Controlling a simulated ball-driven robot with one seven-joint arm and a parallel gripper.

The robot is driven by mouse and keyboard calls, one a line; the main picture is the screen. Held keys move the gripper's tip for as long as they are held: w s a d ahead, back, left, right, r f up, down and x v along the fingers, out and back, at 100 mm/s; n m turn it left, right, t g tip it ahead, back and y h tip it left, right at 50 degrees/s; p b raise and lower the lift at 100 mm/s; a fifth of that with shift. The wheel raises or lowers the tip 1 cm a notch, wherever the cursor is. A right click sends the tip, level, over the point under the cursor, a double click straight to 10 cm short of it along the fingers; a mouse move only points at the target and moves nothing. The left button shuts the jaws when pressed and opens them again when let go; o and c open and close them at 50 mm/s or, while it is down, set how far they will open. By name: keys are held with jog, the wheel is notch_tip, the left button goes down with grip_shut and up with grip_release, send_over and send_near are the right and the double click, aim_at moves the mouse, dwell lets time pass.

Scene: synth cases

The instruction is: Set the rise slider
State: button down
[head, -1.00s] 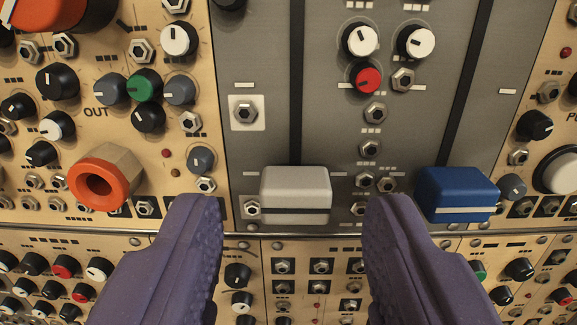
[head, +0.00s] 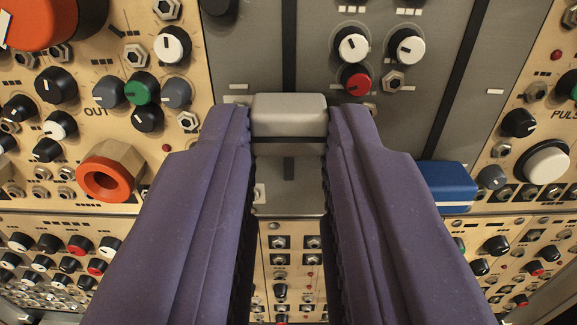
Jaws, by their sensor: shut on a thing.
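A white slider cap (head: 290,112) with a dark stripe sits on a grey panel (head: 250,65), on a dark vertical slot. The slot shows above the cap and for a short stretch below it. My gripper (head: 289,125) has its two purple fingers shut on the cap, one at its left side and one at its right. A blue slider cap (head: 447,182) sits lower, near the bottom of its own slanting slot, to the right. No readable label shows which slider is the rise one.
An orange-ringed jack (head: 107,180) sticks out at the left and a large orange knob (head: 38,18) at the upper left. White, red and black knobs crowd the tan panels on both sides. My fingers hide part of the lower grey panel.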

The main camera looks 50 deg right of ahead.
jog(key=shift+r, duration=0.35)
jog(key=c, duration=1)
grip_release()
jog(key=shift+o, duration=0.2)
jog(key=p+v, duration=0.1)
jog(key=v, duration=0.7)
jog(key=shift+f, duration=0.1)
